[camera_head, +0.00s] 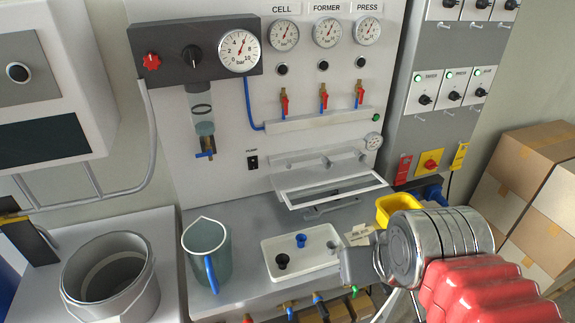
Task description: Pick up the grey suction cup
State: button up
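A white tray (285,274) lies on the grey bench top. In it stand a black suction cup (282,261) and a blue suction cup (301,240). A small grey piece at the tray's right end, which looks like the grey suction cup (332,246), shows just beyond my gripper. My gripper (346,262) is at the tray's right edge, close to that grey piece. My wrist hides much of the gripper, so I cannot tell whether it is open or shut, or whether it touches the cup.
A clear jug with a blue handle (206,253) stands left of the tray. A yellow bin (397,206) is behind my wrist. A grey bucket (110,279) stands at far left. A panel with gauges and red-handled valves (323,97) rises behind. Cardboard boxes (530,190) are at right.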

aim_at(332, 246)
jog(key=u, duration=0.35)
jog(key=k, duration=0.95)
jog(key=u, duration=0.65)
jog(key=k, duration=0.4)
jog(key=u, duration=0.1)
jog(key=i, duration=0.85)
jog(key=u, duration=0.4)
